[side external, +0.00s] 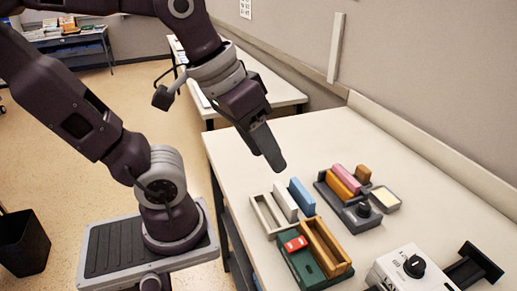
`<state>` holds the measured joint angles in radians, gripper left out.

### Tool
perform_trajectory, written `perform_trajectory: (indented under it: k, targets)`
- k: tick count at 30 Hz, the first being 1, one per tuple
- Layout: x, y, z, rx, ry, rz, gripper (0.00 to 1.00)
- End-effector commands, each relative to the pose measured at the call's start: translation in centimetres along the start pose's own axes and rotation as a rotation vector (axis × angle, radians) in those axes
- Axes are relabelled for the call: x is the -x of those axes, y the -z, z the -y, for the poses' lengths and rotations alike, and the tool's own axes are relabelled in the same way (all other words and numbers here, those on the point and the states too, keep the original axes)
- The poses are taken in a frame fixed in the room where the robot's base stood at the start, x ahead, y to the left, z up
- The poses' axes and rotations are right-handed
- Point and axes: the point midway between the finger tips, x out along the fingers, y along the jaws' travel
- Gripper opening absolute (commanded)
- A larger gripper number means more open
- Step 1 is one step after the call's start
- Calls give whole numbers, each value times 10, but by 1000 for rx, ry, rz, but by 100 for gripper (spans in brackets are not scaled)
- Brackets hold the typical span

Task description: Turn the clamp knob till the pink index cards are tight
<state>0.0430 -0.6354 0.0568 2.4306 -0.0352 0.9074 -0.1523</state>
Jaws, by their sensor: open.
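The pink index cards (346,178) stand upright beside an orange stack (340,188) in a dark grey clamp (328,193) on the white table. A dark round clamp knob (364,208) sits at the clamp's front end. My gripper (277,163) hangs above the table, to the left of the clamp and apart from it. Its jaws are open, seen almost edge-on, with nothing visible between them. Whether the cards are gripped tightly cannot be told from this view.
A blue block (302,197), a white block (285,202) and a pale frame (265,214) stand left of the clamp. A green tray (297,267) with a red item is in front. A shallow dish (385,199) adjoins the clamp. A white device (400,268) with a black knob stands front right.

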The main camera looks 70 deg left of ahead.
Motion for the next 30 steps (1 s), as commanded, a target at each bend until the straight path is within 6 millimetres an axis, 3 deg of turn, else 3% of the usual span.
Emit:
perform_trajectory:
  k: [6,19,23,26,30]
  targets:
    - [1,-8,3,-75,18,-23,49]
    - [0,-3,0,-35,0,0,49]
    - [-14,36,-14,253,-65,155,49]
    - [-50,82,-25,605,-36,308,49]
    - [-124,132,-34,1037,147,395,49]
